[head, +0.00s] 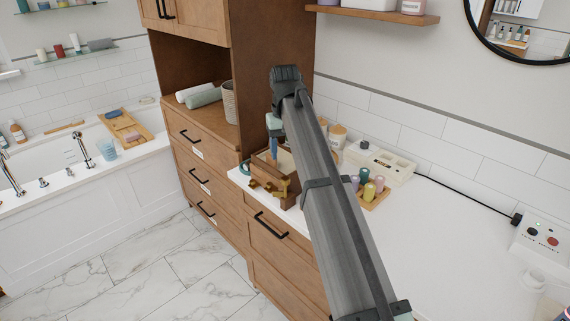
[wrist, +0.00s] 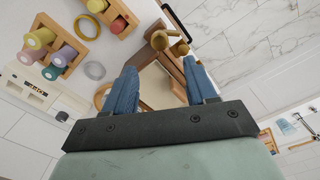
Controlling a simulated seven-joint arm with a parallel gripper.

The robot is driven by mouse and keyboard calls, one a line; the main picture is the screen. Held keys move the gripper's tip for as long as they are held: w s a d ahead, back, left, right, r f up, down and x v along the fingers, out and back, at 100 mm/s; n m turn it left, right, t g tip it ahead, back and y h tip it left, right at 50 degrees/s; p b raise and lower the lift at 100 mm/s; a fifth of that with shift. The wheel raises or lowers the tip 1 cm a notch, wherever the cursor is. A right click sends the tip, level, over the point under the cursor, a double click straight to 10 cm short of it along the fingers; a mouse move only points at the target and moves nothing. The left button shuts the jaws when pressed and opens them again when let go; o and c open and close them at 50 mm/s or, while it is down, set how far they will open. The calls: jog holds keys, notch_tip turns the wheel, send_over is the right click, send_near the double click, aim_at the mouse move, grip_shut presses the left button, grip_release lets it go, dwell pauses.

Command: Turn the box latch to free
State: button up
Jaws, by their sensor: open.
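A small wooden box (head: 258,172) stands at the near left end of the white counter, partly hidden by my arm. A brass latch (head: 262,186) shows on its front side. In the wrist view the brass latch (wrist: 160,41) has rounded ends and lies beyond my fingertips. The box's brown edge (wrist: 172,66) runs between and past the fingers. My gripper (wrist: 165,70) is open, with two blue fingers apart and nothing clearly held between them. In the head view my gripper (head: 273,150) is over the box, with one finger visible. I cannot tell whether it touches the box.
A tall wooden cabinet (head: 270,60) rises at the left. The counter's right part (head: 450,240) is mostly clear.

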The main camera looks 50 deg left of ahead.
notch_tip(320, 180, up, 5)
send_over(286, 178)
jog(key=shift+a+f, duration=0.15)
jog(key=shift+a, duration=0.1)
jog(key=shift+w, duration=0.1)
notch_tip(286, 178, down, 14)
jog(key=m, duration=0.6)
jog(key=shift+d, duration=0.15)
dwell(0.9)
jog(key=shift+c, duration=0.2)
grip_shut()
dwell(0.3)
